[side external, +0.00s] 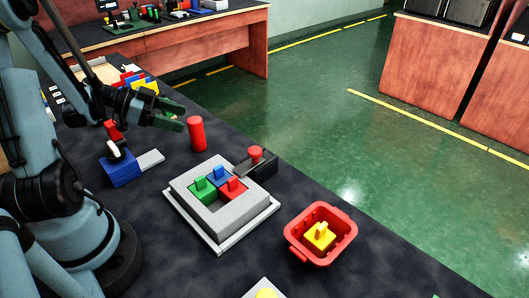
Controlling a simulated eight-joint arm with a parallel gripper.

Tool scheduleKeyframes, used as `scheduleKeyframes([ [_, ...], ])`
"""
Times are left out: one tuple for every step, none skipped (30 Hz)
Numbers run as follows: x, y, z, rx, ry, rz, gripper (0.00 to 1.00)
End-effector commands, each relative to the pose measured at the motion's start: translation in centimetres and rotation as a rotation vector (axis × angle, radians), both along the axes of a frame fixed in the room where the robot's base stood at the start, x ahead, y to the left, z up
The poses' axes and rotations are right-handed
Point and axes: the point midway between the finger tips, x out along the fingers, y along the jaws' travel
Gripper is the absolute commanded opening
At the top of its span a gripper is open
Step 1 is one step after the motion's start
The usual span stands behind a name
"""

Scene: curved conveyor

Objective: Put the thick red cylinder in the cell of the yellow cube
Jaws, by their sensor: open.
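The thick red cylinder (197,134) stands upright on the dark table, near its far edge. My gripper (176,115) is open and empty, above and to the left of the cylinder, apart from it. A yellow cube (319,238) with a knob on top sits inside a red bin (339,212) at the right. A grey square frame (216,222) in the middle holds a green piece (203,189), a blue piece (221,176) and a red piece (234,188), each with a knob. I cannot tell whether it has an empty cell.
A black device with a red button (256,154) stands just behind the frame. A blue block with a lever (121,170) stands at the left beside a flat grey piece. Coloured blocks lie behind my arm. A grey piece with a yellow top (265,293) is cut off at the bottom.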

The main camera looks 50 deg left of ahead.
Motion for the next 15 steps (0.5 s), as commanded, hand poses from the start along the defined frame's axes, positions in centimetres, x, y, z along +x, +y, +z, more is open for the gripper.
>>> scheduleKeyframes([
  [-0.03, 0.01, 0.01, 0.000, 0.000, 0.000, 0.71],
  [-0.02, 0.00, 0.01, 0.000, 0.000, 0.000, 0.71],
  [-0.01, 0.00, 0.00, 0.000, 0.000, 0.000, 0.71],
  [-0.01, 0.00, 0.00, 0.000, 0.000, 0.000, 0.71],
  [-0.01, -0.01, 0.00, 0.000, 0.000, 0.000, 0.71],
  [-0.01, -0.01, 0.00, 0.000, 0.000, -0.001, 0.71],
  [0.00, -0.01, 0.00, 0.000, 0.000, 0.000, 0.71],
  [0.00, -0.01, 0.00, 0.000, 0.000, -0.001, 0.71],
  [0.00, -0.01, 0.00, 0.000, 0.000, -0.001, 0.71],
  [0.01, -0.02, 0.00, 0.000, 0.000, -0.001, 0.71],
  [0.00, -0.03, 0.07, 0.000, 0.000, 0.000, 0.71],
  [-0.01, -0.04, 0.26, 0.000, 0.000, 0.000, 0.71],
  [-0.01, -0.08, 0.46, 0.000, 0.000, 0.000, 0.71],
  [-0.02, -0.10, 0.65, 0.000, 0.000, -0.001, 0.71],
  [0.02, -0.16, 0.76, 0.000, 0.000, -0.001, 0.71],
])
